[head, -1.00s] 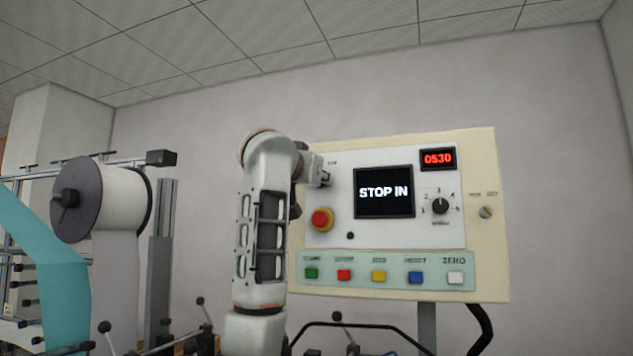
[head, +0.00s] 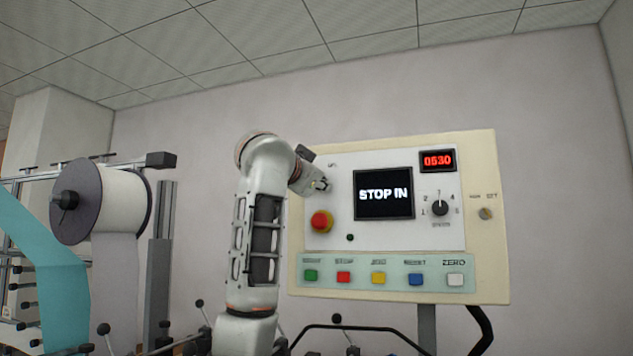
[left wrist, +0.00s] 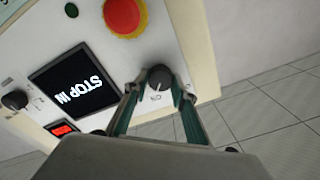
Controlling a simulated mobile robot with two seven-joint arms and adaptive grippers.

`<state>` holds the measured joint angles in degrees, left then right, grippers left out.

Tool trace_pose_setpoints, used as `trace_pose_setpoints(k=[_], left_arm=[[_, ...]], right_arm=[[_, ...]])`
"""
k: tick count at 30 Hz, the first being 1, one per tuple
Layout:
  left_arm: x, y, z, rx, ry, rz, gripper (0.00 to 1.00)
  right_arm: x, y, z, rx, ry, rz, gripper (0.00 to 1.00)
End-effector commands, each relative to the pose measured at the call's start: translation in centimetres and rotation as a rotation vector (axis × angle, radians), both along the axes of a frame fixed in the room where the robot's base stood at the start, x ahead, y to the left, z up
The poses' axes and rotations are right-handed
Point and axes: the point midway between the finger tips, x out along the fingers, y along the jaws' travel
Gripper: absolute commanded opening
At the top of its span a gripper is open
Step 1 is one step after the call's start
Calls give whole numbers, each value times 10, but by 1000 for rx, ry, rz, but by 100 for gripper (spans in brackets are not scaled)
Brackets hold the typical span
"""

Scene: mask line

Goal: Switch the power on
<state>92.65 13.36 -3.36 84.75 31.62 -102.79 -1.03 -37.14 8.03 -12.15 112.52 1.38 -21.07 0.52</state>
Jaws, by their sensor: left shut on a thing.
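A black rotary power knob (left wrist: 159,77) with a white pointer mark sits on the control panel, beside the red emergency stop button (left wrist: 122,14) in the left wrist view. My left gripper (left wrist: 158,92) has its two fingers on either side of the knob and is shut on it. In the head view my left gripper (head: 321,185) is at the panel's upper left, above the red stop button (head: 321,221), and hides the knob. The panel screen (head: 384,194) reads "STOP IN". The red display (head: 437,160) reads 0530. My right gripper is not in view.
Several coloured buttons line the panel's bottom, including a green one (head: 310,276) and a white one (head: 455,280). A numbered dial (head: 439,208) and a key switch (head: 486,213) are at the right. A material roll (head: 110,200) stands at the left.

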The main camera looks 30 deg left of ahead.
Motion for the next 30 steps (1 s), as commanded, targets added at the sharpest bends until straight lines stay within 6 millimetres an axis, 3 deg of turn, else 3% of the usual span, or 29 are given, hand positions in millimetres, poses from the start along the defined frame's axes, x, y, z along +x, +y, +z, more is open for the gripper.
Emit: trace_pose_setpoints(k=[8, 9, 10, 11, 23, 30], left_arm=[[0, 0, 1, 2, -1, 0, 4], [0, 0, 1, 2, -1, 0, 33], [0, 0, 1, 1, -1, 0, 41], [0, 0, 1, 1, -1, 0, 43], [-4, -2, 1, 0, -2, -1, 43], [-40, -12, 0, 1, -6, -4, 43]], right_arm=[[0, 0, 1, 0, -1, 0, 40], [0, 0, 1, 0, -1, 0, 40], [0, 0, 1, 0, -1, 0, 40], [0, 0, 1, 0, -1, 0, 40], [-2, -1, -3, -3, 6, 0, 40], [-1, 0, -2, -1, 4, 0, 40]])
